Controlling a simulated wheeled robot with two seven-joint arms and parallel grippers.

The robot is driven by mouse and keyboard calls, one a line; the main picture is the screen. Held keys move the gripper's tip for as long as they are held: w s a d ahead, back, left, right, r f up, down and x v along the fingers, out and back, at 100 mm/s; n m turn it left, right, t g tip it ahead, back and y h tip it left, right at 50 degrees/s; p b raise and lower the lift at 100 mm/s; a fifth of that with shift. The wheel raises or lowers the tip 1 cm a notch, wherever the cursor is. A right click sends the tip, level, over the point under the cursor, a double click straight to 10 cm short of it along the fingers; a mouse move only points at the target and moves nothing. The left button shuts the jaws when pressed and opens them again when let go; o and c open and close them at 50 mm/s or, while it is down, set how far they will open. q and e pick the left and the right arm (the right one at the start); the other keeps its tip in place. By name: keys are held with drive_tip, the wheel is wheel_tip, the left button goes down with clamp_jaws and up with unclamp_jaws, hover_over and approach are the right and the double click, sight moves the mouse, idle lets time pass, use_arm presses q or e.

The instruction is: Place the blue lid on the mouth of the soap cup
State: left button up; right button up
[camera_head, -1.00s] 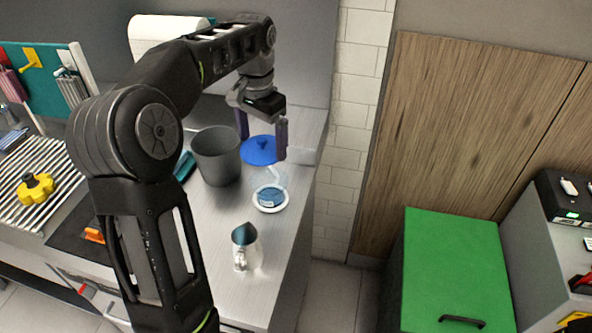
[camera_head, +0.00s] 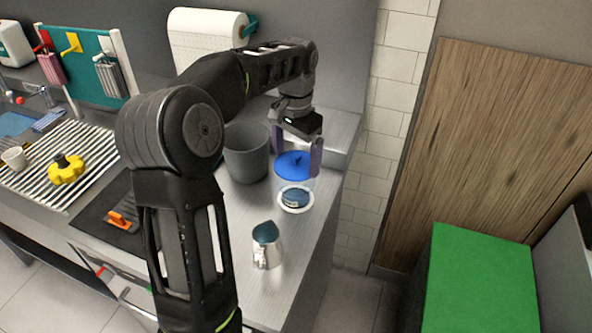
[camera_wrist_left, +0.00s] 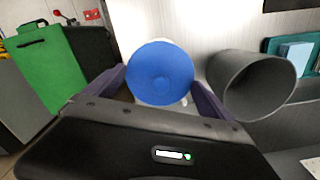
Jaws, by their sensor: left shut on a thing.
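The round blue lid (camera_head: 291,166) with its small knob is between the two purple fingers of my left gripper (camera_head: 297,150), which is shut on it. The soap cup (camera_head: 308,186) is clear, with a white ring and a blue patch at its base, and stands on the grey counter directly under the lid. The lid appears at or just above the cup's mouth; I cannot tell if they touch. In the left wrist view the lid (camera_wrist_left: 160,72) fills the gap between the fingers and hides most of the cup. My right gripper is out of view.
A dark grey bin (camera_head: 246,152) stands just left of the lid. A metal pitcher (camera_head: 267,246) stands nearer the front edge of the counter (camera_head: 300,262). A paper towel roll (camera_head: 207,38) is behind my left arm. A tiled wall (camera_head: 385,120) rises to the right.

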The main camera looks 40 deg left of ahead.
sight(296, 164)
use_arm(q)
wheel_tip(296, 164, down, 3)
drive_tip(key=shift+f+p, duration=0.2)
drive_tip(key=shift+p, duration=0.1)
drive_tip(key=shift+f, duration=0.2)
drive_tip(key=shift+f+b, duration=0.4)
drive_tip(key=shift+f, duration=0.2)
drive_tip(key=o, duration=1)
drive_tip(key=shift+r, duration=0.1)
drive_tip(key=shift+c, duration=0.2)
